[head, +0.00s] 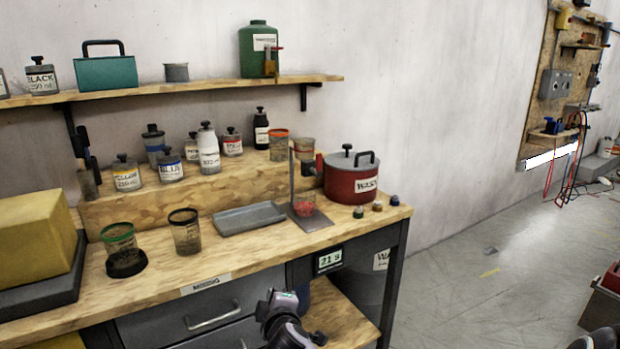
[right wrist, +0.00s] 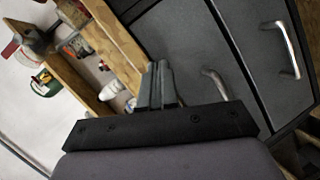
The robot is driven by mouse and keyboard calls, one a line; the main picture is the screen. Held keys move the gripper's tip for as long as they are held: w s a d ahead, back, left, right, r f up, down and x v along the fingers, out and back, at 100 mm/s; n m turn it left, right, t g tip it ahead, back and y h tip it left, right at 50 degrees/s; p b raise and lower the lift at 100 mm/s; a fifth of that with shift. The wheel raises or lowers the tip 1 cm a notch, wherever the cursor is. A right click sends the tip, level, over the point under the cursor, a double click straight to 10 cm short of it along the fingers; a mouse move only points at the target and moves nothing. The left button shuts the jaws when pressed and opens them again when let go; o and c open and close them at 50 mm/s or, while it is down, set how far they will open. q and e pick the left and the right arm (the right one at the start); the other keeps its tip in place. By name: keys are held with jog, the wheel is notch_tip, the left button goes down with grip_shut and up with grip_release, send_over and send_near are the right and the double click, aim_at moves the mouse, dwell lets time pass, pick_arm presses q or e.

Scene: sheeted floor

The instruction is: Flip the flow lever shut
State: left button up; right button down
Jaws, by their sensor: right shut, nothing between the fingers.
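A green jug (head: 259,52) with a white label stands on the wall shelf in the head view. A brownish tap (head: 270,67) is on its front, with a small reddish lever (head: 277,47) at the top that appears to stick out sideways. The lever's exact setting is too small to tell. A green container, likely the same jug, shows in the right wrist view (right wrist: 45,84). My right gripper (right wrist: 161,68) is shut and empty in the right wrist view, in front of the bench drawers and apart from the jug. My left gripper is not in view.
The wooden shelf (head: 190,89) also holds a teal box (head: 106,71) and a grey cup (head: 176,72). Several jars crowd the riser below. A red pot (head: 349,182), grey tray (head: 249,218) and cups stand on the bench (head: 170,275). Floor at right is partly clear.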

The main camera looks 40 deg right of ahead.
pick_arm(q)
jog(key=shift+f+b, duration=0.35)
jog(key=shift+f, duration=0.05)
pick_arm(e)
jog(key=w+d+r+g+h, duration=0.1)
jog(key=w+d+r+h, duration=0.2)
jog(key=r, duration=0.8)
jog(key=w+d+r+m+g+h, duration=0.1)
jog(key=w+d+r+h, duration=0.3)
jog(key=r, duration=0.8)
jog(key=shift+d+r+g+h, duration=0.15)
jog(key=shift+d+g+h, duration=0.4)
jog(key=shift+d, duration=0.65)
